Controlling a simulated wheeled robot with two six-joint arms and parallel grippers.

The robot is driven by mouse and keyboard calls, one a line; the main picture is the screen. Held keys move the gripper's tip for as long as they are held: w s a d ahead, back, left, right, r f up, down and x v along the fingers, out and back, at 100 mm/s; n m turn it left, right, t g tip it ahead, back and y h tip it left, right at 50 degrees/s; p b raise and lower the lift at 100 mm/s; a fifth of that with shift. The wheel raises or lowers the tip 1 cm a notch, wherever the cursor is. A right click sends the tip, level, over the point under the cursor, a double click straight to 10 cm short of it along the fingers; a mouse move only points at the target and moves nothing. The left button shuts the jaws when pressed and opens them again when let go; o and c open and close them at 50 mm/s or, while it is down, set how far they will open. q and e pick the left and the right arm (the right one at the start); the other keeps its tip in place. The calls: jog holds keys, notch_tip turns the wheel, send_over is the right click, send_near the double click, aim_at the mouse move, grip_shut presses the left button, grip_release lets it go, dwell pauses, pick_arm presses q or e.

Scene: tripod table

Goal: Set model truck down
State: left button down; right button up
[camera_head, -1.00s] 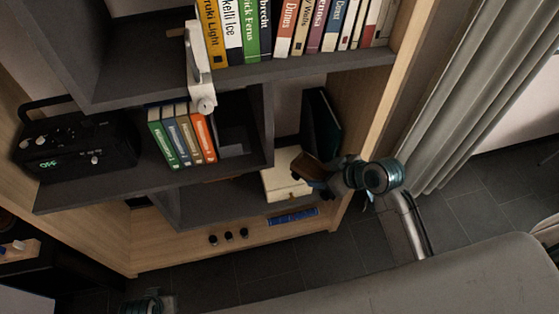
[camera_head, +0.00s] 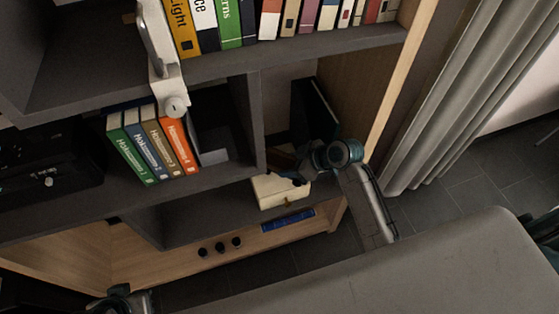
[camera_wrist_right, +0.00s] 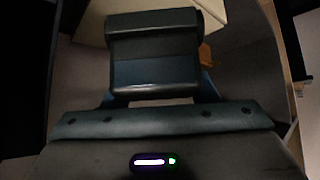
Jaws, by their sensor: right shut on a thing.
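My right gripper (camera_head: 303,160) reaches into the lower right compartment of the shelf, above a cream box. It is shut on the model truck, which shows as a small brown shape (camera_head: 283,157) and is mostly hidden by the gripper. In the right wrist view the truck is a dark, boxy body (camera_wrist_right: 155,60) between the fingers of the gripper (camera_wrist_right: 158,92). I cannot tell whether it touches anything below.
The cream box (camera_head: 275,191) sits on the low shelf (camera_head: 200,219) just under the gripper. A dark upright book (camera_head: 314,108) stands behind.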

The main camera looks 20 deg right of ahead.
aim_at(285, 160)
jog(key=w, duration=0.1)
jog(key=w+a, duration=0.1)
jog(key=w, duration=0.1)
jog(key=w+a, duration=0.1)
jog(key=shift+w+f, duration=0.2)
jog(key=shift+w, duration=0.2)
notch_tip(285, 160, down, 4)
jog(key=shift+r+b, duration=0.2)
jog(key=shift+b, duration=0.15)
jog(key=o, duration=1.2)
jog(key=shift+c, duration=0.2)
pick_arm(q)
jog(key=shift+w+d+f+t, duration=0.25)
jog(key=shift+d+f+t, duration=0.1)
jog(key=shift+f+t, duration=0.1)
jog(key=shift+r, duration=0.1)
